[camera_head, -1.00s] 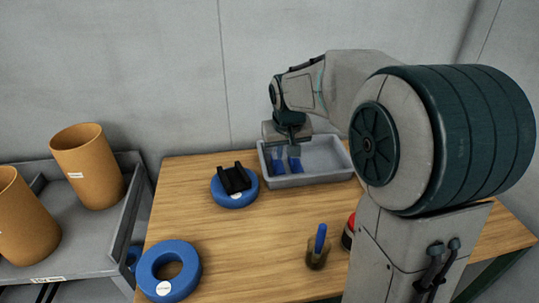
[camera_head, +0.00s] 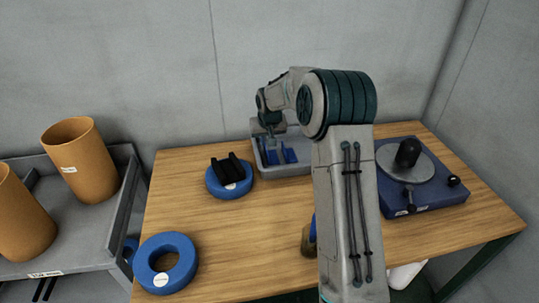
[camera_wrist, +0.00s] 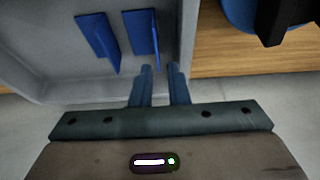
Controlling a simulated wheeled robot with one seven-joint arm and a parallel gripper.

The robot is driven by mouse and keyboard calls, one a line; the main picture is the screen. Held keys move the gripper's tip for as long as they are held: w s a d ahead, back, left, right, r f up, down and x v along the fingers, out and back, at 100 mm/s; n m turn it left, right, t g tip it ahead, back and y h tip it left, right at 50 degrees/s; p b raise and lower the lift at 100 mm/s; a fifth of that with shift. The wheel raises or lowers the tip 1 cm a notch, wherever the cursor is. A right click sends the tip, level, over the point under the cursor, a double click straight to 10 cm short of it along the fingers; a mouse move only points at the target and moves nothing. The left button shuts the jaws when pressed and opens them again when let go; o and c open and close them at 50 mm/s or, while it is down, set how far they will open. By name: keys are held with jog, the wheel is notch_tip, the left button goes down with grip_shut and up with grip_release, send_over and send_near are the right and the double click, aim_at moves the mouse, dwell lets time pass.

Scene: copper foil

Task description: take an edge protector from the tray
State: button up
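The grey tray (camera_head: 300,170) stands at the back of the wooden table. Two blue edge protectors lie in it, one on the left (camera_wrist: 97,35) and one on the right (camera_wrist: 143,32) in the wrist view. They show as small blue pieces (camera_head: 288,155) in the head view, partly behind my arm. My gripper (camera_wrist: 160,70) is open and empty, its two fingers a short gap apart. It is over the tray's edge region, apart from both protectors. In the head view the fingers are hard to make out.
A blue ring (camera_head: 213,185) with a black piece (camera_head: 230,170) on it sits left of the tray. Another blue ring (camera_head: 150,274) lies at the front left. A blue turntable device (camera_head: 425,200) stands right. Orange cylinders (camera_head: 85,170) stand on a grey cart.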

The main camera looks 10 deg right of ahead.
aim_at(266, 150)
jog(key=shift+s+d+p+x, duration=0.1)
jog(key=shift+p+x, duration=0.35)
jog(key=shift+x, duration=1.4)
jog(key=shift+s+d+p+x, duration=0.15)
jog(key=shift+p+x, duration=0.25)
jog(key=shift+x, duration=1.45)
grip_shut()
